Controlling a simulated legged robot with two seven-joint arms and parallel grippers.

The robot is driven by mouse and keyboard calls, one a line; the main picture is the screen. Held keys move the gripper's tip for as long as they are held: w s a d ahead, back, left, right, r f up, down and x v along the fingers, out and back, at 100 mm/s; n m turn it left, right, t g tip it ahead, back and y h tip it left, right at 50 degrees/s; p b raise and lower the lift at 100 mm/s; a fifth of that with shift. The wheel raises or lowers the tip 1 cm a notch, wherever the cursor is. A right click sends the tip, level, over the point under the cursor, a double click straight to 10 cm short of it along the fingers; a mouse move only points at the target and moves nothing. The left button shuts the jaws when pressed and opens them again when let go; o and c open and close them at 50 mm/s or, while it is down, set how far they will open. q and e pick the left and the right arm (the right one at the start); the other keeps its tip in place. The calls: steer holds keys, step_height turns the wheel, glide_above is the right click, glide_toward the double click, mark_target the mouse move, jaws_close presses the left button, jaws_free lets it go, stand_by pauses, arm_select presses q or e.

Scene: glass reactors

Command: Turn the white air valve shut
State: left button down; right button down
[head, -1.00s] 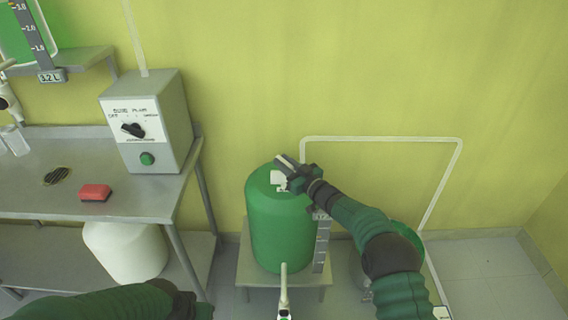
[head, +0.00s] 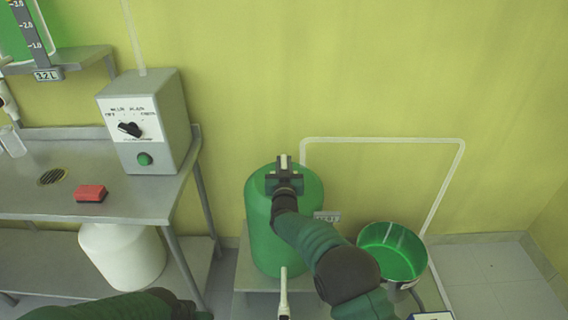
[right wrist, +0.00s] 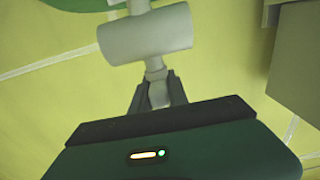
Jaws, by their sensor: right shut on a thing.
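In the head view my right gripper (head: 283,163) is over the top of the green vessel (head: 262,228), its fingers pointing toward the wall. In the right wrist view the fingers (right wrist: 158,92) are shut on the narrow stem or handle of the white air valve (right wrist: 146,35). The valve's pale, thick cylindrical body shows just beyond the fingertips. In the head view the gripper largely hides the valve. My left arm (head: 120,306) shows at the bottom left; its gripper is not in view.
A grey control box (head: 170,115) with a black knob stands on the metal bench (head: 110,207) at left, near a red block (head: 90,193). A white pipe (head: 385,139) runs along the wall.

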steer(key=shift+r+h, duration=0.25)
steer(key=shift+h, duration=0.15)
steer(key=c, duration=1.6)
jaws_free()
steer(key=o, duration=0.3)
steer(key=shift+w+a+f, duration=0.1)
steer(key=shift+f, duration=0.1)
steer(key=s+p, duration=0.2)
steer(key=s, duration=1.5)
steer(key=shift+a, duration=0.15)
steer(key=shift+w, duration=0.1)
